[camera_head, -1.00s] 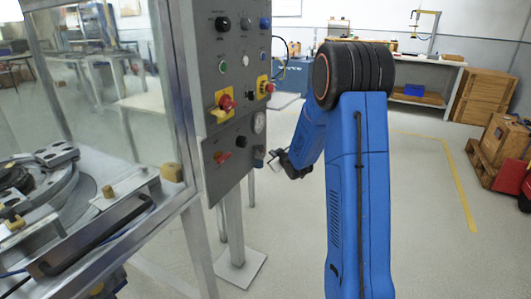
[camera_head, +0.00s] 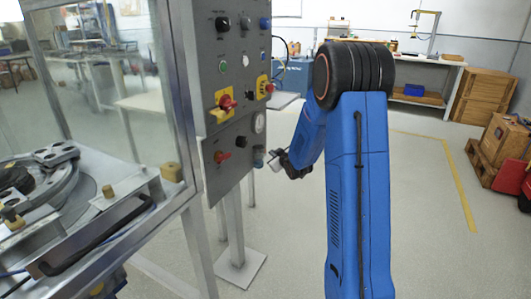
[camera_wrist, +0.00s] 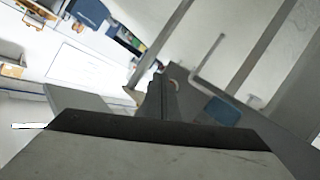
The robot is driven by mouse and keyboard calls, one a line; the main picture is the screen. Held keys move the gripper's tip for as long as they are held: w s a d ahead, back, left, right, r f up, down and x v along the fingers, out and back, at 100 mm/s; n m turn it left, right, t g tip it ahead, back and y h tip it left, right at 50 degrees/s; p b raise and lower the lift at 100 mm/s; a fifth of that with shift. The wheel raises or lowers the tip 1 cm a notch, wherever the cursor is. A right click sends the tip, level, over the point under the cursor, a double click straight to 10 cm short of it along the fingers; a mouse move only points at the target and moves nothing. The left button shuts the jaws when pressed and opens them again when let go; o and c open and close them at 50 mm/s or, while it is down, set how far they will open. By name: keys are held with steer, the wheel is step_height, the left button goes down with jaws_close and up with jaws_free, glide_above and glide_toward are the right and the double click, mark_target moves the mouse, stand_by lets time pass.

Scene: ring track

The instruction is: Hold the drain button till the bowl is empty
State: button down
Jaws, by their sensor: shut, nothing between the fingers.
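I cannot make out the drain button. My gripper (camera_head: 272,160) is just right of the bowl, close to its lower part; I cannot tell whether they touch. In the wrist view my gripper's fingers (camera_wrist: 162,92) are shut and empty. A blue-grey piece (camera_wrist: 222,110) shows right of the fingers there, perhaps the bowl.
The panel (camera_head: 233,95) carries several knobs and buttons, including a red knob on a yellow plate (camera_head: 222,105) and a lower red knob (camera_head: 222,156). A glass-walled machine frame (camera_head: 185,215) stands left. Wooden crates (camera_head: 485,95) stand far right.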

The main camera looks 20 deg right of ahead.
stand_by(0.4)
steer(key=shift+w+a, duration=0.3)
steer(key=shift+w+a, duration=0.25)
steer(key=shift+w, duration=0.1)
stand_by(0.9)
stand_by(2.7)
steer(key=shift+s+d, duration=0.55)
steer(key=shift+s, duration=0.15)
steer(key=shift+s+d, duration=0.75)
steer(key=shift+s, duration=0.25)
steer(key=shift+s+d, duration=0.75)
steer(key=shift+s, duration=0.2)
steer(key=shift+r, duration=0.1)
